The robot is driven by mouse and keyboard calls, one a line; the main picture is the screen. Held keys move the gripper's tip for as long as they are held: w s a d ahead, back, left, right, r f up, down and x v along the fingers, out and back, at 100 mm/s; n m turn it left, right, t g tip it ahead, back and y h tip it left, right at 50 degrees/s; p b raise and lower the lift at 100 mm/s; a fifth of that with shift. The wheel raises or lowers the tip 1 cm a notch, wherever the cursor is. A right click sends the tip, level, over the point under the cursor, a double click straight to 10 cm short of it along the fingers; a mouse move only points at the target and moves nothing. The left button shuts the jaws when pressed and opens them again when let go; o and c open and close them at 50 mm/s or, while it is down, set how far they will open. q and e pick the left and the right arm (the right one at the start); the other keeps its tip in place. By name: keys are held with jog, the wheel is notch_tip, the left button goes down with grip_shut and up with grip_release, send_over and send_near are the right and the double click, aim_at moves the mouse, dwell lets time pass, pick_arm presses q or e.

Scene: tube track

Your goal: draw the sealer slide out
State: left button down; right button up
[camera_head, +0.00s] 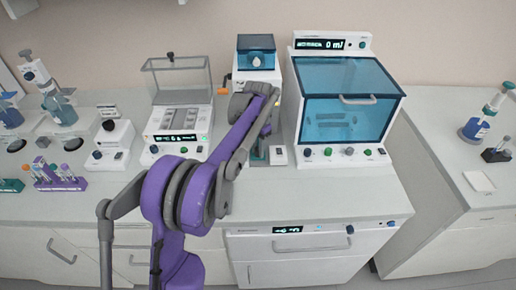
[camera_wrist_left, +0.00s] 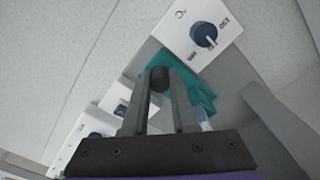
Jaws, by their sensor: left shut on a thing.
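The sealer (camera_head: 256,64) stands at the back middle of the bench as a white unit with a teal top and an orange lever at its left side. My left arm covers much of its front. In the left wrist view, a teal slide (camera_wrist_left: 201,92) lies beyond the fingers, with a dark round knob (camera_wrist_left: 159,77) at its near end. My left gripper (camera_wrist_left: 160,84) is shut on this knob, one finger on each side. In the head view the gripper is mostly hidden by my own arm. My right gripper is not in view.
A white box with a dial (camera_wrist_left: 203,34) sits close to the fingertips. A large teal-windowed cabinet (camera_head: 347,101) stands to the right of the sealer, and a lidded instrument (camera_head: 179,120) to the left. The bench front (camera_head: 310,185) below the cabinet is clear.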

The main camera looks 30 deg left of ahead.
pick_arm(q)
jog(key=shift+s+d+b, duration=0.15)
jog(key=shift+s+d, duration=0.2)
jog(key=shift+s, duration=0.2)
jog(key=shift+s+d+b, duration=0.15)
jog(key=shift+s+d, duration=0.15)
jog(key=shift+s, duration=0.25)
jog(key=c, duration=1.2)
grip_release()
jog(key=o, duration=0.5)
jog(key=shift+r, duration=0.1)
notch_tip(320, 180, up, 11)
jog(key=shift+f+p, duration=0.2)
jog(key=shift+p, duration=0.15)
